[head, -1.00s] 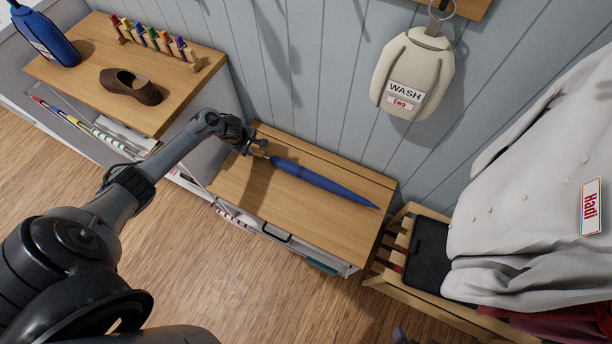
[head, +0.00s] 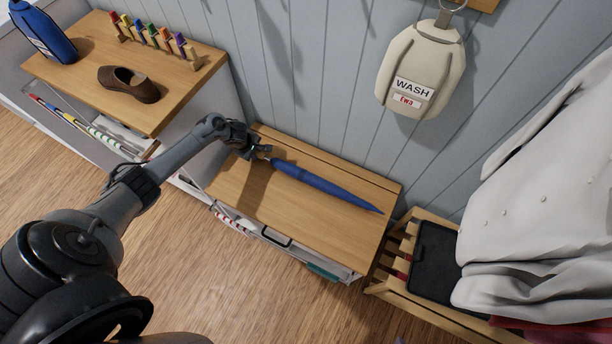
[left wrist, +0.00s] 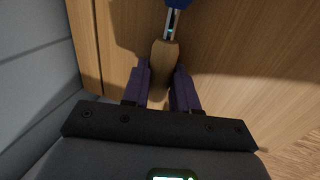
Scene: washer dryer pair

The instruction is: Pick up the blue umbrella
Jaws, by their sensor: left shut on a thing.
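The blue umbrella (head: 325,184) is folded and lies lengthwise along the wooden bench top (head: 240,193) in the head view. Its tip points to the right and its handle end is at the left. My left gripper (head: 262,153) is at the handle end. In the left wrist view, its two dark fingers (left wrist: 164,92) are closed on both sides of the tan wooden handle (left wrist: 163,58). The metal shaft and a bit of blue cloth show beyond the handle. I cannot tell whether the umbrella is clear of the bench. My right gripper is not in view.
A higher wooden top at the left holds a brown shoe (head: 129,83), a blue bottle (head: 43,32) and a rack of coloured pegs (head: 150,38). A wash bag (head: 421,70) hangs on the wall. A slatted rack with a black tray (head: 433,262) and a white coat (head: 545,215) are at right.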

